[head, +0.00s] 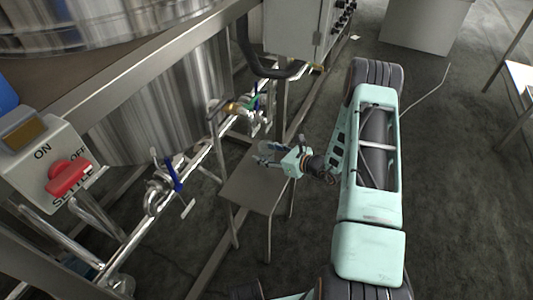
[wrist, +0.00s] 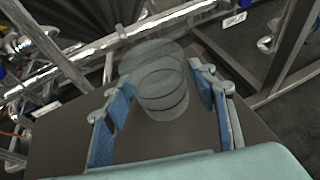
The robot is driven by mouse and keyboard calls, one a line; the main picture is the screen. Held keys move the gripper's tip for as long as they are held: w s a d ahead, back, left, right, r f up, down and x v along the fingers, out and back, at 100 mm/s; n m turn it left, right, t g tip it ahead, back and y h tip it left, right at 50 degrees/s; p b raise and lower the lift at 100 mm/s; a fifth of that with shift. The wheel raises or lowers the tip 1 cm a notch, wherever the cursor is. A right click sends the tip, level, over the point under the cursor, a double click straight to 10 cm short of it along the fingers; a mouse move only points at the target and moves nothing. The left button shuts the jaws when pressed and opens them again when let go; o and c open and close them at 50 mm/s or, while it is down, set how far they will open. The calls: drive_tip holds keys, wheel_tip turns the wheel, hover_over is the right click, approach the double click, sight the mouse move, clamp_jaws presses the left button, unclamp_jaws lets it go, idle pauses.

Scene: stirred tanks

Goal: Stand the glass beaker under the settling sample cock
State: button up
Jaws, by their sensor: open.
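The clear glass beaker (wrist: 163,92) stands upright in the wrist view on a small grey metal stand (wrist: 70,135). My gripper (wrist: 158,98) is open, its blue-padded fingers on either side of the beaker. I cannot tell whether either pad touches the glass. In the head view my gripper (head: 268,153) is low over the stand (head: 247,192), with the beaker hard to make out there. A blue-handled valve (head: 172,175) is on the pipework left of the stand. I cannot tell which is the settling sample cock.
A control box (head: 40,160) with a red switch and partly readable "SETTLE" lettering is at left. Large steel tanks (head: 155,105) and frame rails (head: 150,67) stand behind the pipework. A grey cabinet (head: 425,25) is at the back right. The floor at right is mostly open.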

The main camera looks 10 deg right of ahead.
drive_tip(key=p+v, duration=0.2)
drive_tip(key=v, duration=1)
drive_tip(key=shift+r, duration=0.1)
